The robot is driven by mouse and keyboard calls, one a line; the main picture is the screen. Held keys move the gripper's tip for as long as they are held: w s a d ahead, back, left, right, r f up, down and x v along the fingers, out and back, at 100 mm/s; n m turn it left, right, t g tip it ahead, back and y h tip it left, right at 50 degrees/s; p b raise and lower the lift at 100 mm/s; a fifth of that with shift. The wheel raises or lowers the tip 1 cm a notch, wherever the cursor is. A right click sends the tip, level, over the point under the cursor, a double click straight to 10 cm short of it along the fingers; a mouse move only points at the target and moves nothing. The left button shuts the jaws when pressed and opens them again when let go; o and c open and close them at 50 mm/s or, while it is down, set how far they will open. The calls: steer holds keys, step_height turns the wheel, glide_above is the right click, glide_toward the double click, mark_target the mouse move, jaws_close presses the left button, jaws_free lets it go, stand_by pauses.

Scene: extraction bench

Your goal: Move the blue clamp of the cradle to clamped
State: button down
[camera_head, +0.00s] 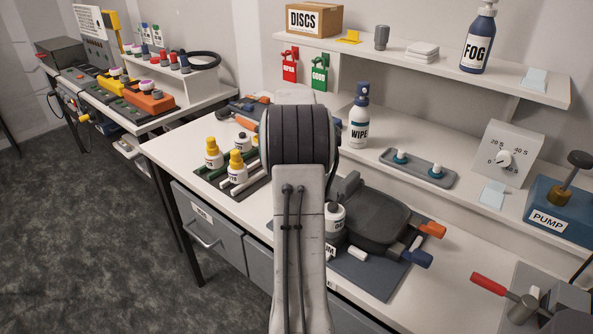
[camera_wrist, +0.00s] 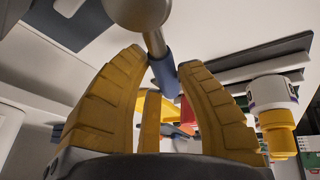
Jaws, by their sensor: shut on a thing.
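In the wrist view, the yellow fingers of my gripper (camera_wrist: 164,62) are closed about a blue handle (camera_wrist: 163,77). The handle sits on a metal rod that runs up to a rounded grey part; it appears to be the blue clamp. Most of the cradle is hidden or out of the wrist view, so I cannot tell the clamp's exact position. In the head view, my arm hides the gripper and whatever it holds. Another blue handle (camera_head: 417,259) and an orange handle (camera_head: 431,230) show by a dark grey device (camera_head: 376,222) on the bench.
Yellow-capped bottles (camera_head: 237,169) stand in a rack left of my arm; one bottle (camera_wrist: 272,98) is close right of my fingers in the wrist view. A WIPE bottle (camera_head: 359,117) and a grey tray (camera_head: 418,168) stand behind. A red-handled device (camera_head: 489,284) is at front right.

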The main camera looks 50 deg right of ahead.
steer(key=shift+w+a, duration=0.1)
steer(key=shift+a, duration=0.05)
steer(key=c, duration=1.3)
jaws_free()
steer(key=o, duration=0.3)
steer(key=shift+w+a+f, duration=0.1)
steer(key=shift+w, duration=0.05)
steer(key=shift+o, duration=1.3)
steer(key=v, duration=1.2)
steer(key=shift+c, duration=0.4)
